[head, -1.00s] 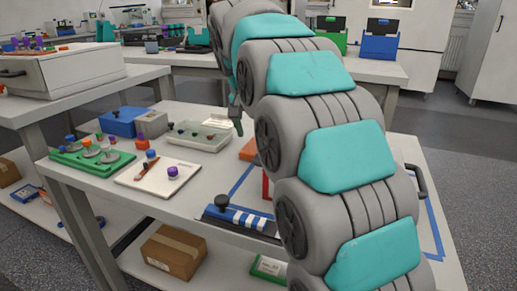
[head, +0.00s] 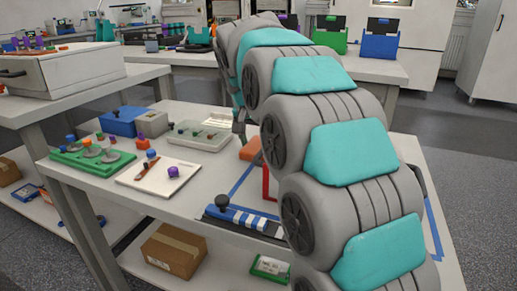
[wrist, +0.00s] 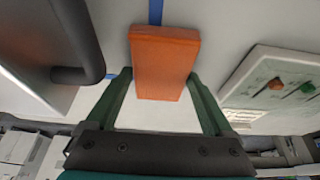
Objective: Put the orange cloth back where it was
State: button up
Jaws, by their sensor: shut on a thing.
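The orange cloth (wrist: 165,62) looks like a thick folded block in the wrist view. It sits between the two green fingers of my gripper (wrist: 160,75), which are shut on it. In the head view, part of the orange cloth (head: 251,148) shows beside my arm, near the blue tape line on the table. The dark fingers of my gripper (head: 240,128) are partly seen just above it, and my arm hides the rest. I cannot tell whether the cloth touches the table top.
A pale tray (head: 200,136) with small parts lies left of the cloth. A white board (head: 158,178), a green tray (head: 92,160) and a blue box (head: 121,121) stand farther left. A dark handle (wrist: 85,45) is close at left in the wrist view.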

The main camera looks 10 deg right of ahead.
aim_at(258, 145)
jog(key=c, duration=0.4)
jog(key=shift+r, duration=0.15)
jog(key=shift+r, duration=4.85)
